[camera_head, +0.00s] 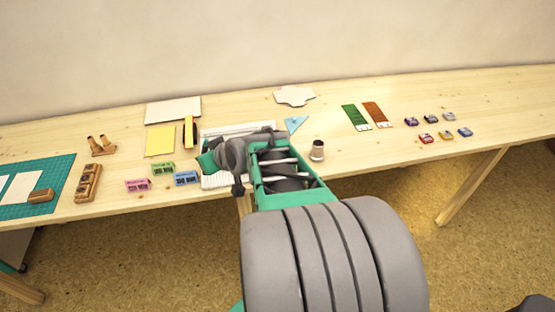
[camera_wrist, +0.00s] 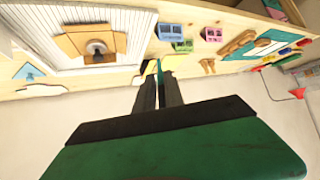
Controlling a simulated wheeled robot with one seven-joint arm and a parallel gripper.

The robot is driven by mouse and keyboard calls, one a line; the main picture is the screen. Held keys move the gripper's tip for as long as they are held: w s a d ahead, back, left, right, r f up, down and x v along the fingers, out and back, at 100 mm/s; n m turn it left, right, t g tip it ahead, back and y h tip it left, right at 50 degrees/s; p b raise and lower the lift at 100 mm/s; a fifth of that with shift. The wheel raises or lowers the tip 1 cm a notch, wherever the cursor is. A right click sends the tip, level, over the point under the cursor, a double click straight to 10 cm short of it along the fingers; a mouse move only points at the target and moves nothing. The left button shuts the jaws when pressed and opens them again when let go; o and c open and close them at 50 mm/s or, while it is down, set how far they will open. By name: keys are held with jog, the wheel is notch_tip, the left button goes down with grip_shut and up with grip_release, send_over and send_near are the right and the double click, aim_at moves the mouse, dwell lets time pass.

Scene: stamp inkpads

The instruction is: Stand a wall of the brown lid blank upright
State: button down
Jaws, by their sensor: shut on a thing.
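The brown lid blank (camera_wrist: 70,43) lies on a white ridged board (camera_wrist: 140,33) in the wrist view. A round grey-and-white piece (camera_wrist: 96,47) sits at the blank's middle. In the head view my arm hides the blank, and only parts of the white board (camera_head: 217,181) show. My gripper (camera_wrist: 158,75) is shut, its dark fingers close together around a thin teal piece (camera_wrist: 160,70), of which only a sliver shows. In the wrist picture the fingertips appear to the right of the blank, apart from it. I cannot tell whether any wall is raised.
Pink, green and blue blocks (camera_head: 186,178) stand left of the board. A small cup-like item (camera_head: 317,150) and a blue triangle (camera_head: 295,124) are to the right. The table's front edge is close.

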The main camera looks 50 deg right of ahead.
jog(key=s+d+f+n+h+b, duration=0.1)
jog(key=s+d, duration=0.3)
jog(key=d, duration=0.4)
jog(key=s+d+f+n+b, duration=0.1)
jog(key=s+d+f, duration=0.3)
jog(key=d, duration=0.4)
jog(key=shift+s+d+f+n+h, duration=0.2)
jog(key=shift+s+d+n+h, duration=0.15)
jog(key=shift+n, duration=0.25)
jog(key=shift+a+b, duration=0.1)
jog(key=shift+b, duration=0.2)
